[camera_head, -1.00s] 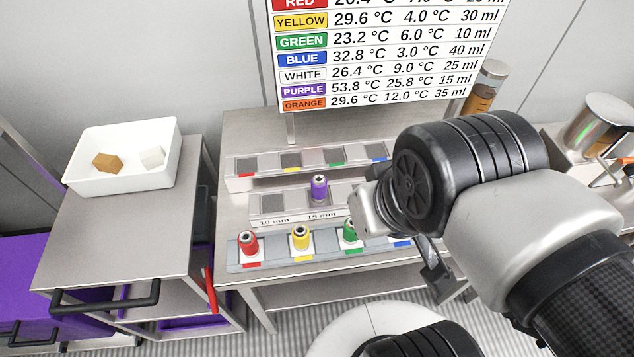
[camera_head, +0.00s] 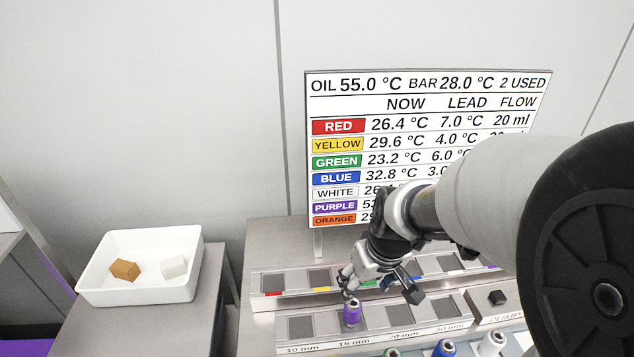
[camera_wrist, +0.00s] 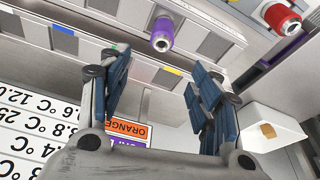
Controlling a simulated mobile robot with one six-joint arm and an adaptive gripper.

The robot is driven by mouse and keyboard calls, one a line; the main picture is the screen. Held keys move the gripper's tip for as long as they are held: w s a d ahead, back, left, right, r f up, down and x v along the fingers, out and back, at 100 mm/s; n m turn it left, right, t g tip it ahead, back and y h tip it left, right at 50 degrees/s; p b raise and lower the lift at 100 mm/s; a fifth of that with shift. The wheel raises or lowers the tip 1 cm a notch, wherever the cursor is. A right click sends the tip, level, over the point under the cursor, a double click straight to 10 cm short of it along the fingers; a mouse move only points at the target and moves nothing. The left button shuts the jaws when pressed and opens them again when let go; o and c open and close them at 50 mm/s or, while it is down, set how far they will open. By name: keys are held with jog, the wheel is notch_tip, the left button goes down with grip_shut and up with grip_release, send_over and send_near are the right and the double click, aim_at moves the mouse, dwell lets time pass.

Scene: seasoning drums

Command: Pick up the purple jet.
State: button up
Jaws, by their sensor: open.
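The purple jet (camera_head: 352,312) stands upright in the 15 mm place of the middle block (camera_head: 331,342). It also shows in the wrist view (camera_wrist: 162,36), beyond the fingertips at the top centre. My gripper (camera_head: 380,287) is open and empty, just above and behind the purple jet in the head view. Its two blue-grey fingers (camera_wrist: 158,78) are spread apart in the wrist view, with the jet roughly in line with the gap. I see no contact between finger and jet.
A back rack (camera_head: 268,300) with colour labels lies behind the block. Green (camera_head: 392,352), blue (camera_head: 445,348) and white (camera_head: 492,343) jets stand in front; a red jet (camera_wrist: 282,15) shows in the wrist view. A readout board (camera_head: 430,85) rises behind. A white tray (camera_head: 140,295) holds two cubes.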

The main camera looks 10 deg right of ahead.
aim_at(354, 302)
jog(key=b+x, duration=0.4)
jog(key=x, duration=0.7)
jog(key=shift+f, duration=0.2)
jog(key=b+x, duration=0.2)
jog(key=x, duration=0.3)
jog(key=shift+s+a+f, duration=0.15)
jog(key=shift+c, duration=0.6)
grip_shut()
